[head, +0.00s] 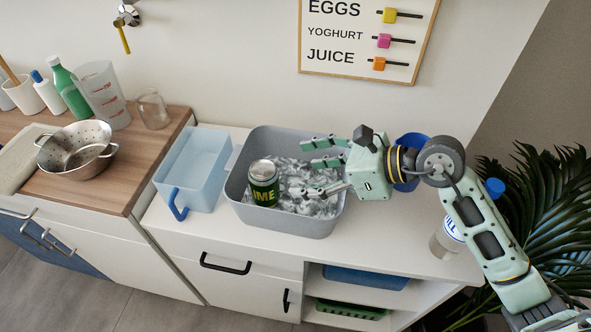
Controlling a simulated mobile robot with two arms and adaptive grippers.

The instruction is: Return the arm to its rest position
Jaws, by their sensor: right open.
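My right gripper (322,165) reaches in from the right, over the right part of a grey tub (285,228). Its two fingers are spread apart, with nothing between them. A dark green can (263,184) with a silver top and yellow lettering stands upright in the tub, among what looks like ice (310,204). The can is left of the fingers and apart from them. My right arm (480,230) runs from the lower right corner up to the wrist. My left gripper does not show.
A clear blue container (192,170) with a handle stands left of the tub. A blue item (411,160) and a blue-capped bottle (447,238) are partly hidden by my arm. A metal colander (77,150) sits on the wooden counter. A plant (550,215) is at right.

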